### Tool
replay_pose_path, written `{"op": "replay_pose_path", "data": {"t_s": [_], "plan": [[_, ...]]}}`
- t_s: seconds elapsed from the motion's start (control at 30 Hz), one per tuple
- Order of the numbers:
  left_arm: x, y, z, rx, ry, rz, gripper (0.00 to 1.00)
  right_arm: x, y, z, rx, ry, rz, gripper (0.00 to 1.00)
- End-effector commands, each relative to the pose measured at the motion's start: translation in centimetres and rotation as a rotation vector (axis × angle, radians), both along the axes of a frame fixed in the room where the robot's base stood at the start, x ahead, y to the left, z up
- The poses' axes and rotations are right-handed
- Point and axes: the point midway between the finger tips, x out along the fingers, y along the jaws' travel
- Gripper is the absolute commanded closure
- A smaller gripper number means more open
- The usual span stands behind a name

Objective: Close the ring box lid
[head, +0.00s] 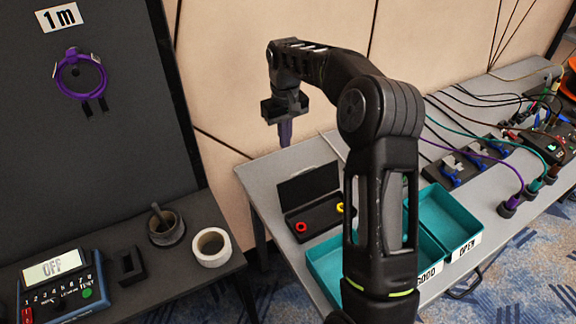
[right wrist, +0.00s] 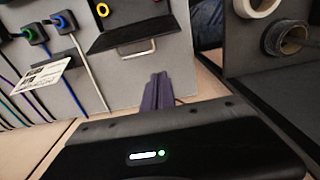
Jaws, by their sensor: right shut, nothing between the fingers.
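The black ring box (head: 318,216) is open on the grey table, with a red ring (head: 301,227) and a yellow ring (head: 340,208) inside. Its lid (head: 308,184) stands tilted back along the far side. My left gripper is not in view.
Teal bins (head: 447,214) sit right of the box, partly behind my right arm. Cables and a black rack (head: 468,165) lie farther right. The table left of the box is narrow.

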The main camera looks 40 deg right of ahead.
Motion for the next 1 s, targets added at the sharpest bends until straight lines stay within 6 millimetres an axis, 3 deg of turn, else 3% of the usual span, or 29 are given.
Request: {"op": "replay_pose_path", "data": {"t_s": [0.37, 0.57, 0.87, 1.0], "plan": [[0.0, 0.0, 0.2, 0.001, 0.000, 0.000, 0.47, 0.0, 0.0, -1.1, 0.001, 0.002, 0.001, 1.00], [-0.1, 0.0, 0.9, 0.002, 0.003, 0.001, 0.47, 0.0, 0.0, -3.8, 0.002, 0.005, 0.001, 1.00], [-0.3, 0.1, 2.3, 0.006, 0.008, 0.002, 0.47, 0.1, 0.0, -9.9, 0.003, 0.005, 0.001, 1.00], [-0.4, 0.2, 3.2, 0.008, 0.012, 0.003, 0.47, -1.7, 0.2, -9.0, 0.001, 0.000, -0.001, 1.00]]}}
